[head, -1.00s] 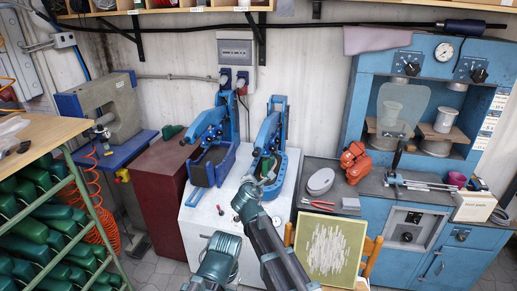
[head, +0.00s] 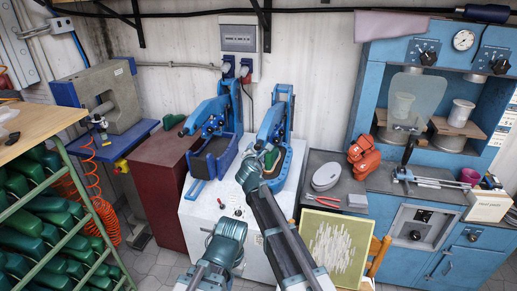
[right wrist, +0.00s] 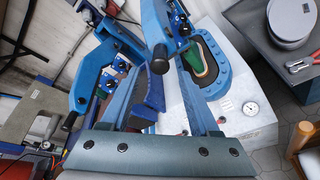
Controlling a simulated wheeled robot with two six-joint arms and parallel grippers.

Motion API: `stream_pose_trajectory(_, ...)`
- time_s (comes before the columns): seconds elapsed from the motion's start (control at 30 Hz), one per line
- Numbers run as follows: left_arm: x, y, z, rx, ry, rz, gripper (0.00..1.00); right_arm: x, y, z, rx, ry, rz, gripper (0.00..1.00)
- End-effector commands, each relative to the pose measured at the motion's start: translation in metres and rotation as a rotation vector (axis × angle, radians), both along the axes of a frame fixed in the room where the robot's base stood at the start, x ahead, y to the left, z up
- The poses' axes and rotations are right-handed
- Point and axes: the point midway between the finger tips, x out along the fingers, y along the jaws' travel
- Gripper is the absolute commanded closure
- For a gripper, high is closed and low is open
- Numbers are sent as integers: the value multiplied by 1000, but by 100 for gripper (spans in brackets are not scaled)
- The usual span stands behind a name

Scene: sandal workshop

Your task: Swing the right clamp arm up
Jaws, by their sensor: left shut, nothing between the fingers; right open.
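The right clamp arm (head: 270,126) is blue and slants down toward me over its blue, oval-rimmed base (head: 293,170) on a white cabinet. In the right wrist view this arm (right wrist: 153,22) ends in a dark knob (right wrist: 160,62). My right gripper (head: 261,158) is open just in front of the knob. In the right wrist view its fingers (right wrist: 163,75) lie either side of the knob's line; I cannot tell whether they touch it. My left gripper (head: 226,236) is shut and empty, lower and in front of the cabinet.
The left clamp arm (head: 205,117) stands close beside, its knob pointing left. A dark red cabinet (head: 160,170) is at left. A wooden chair is below.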

Motion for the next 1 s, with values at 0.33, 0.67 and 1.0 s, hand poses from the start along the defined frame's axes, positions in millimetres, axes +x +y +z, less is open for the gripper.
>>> stream_pose_trajectory(0.33,0,0,-19,0,0,1,100,63,-9,-19,2,0,-1,38)
stream_pose_trajectory(0.67,0,0,-23,0,0,0,100,79,-13,-23,0,0,0,38)
stream_pose_trajectory(1.0,0,0,-22,0,0,0,100,78,-13,-22,1,0,0,56)
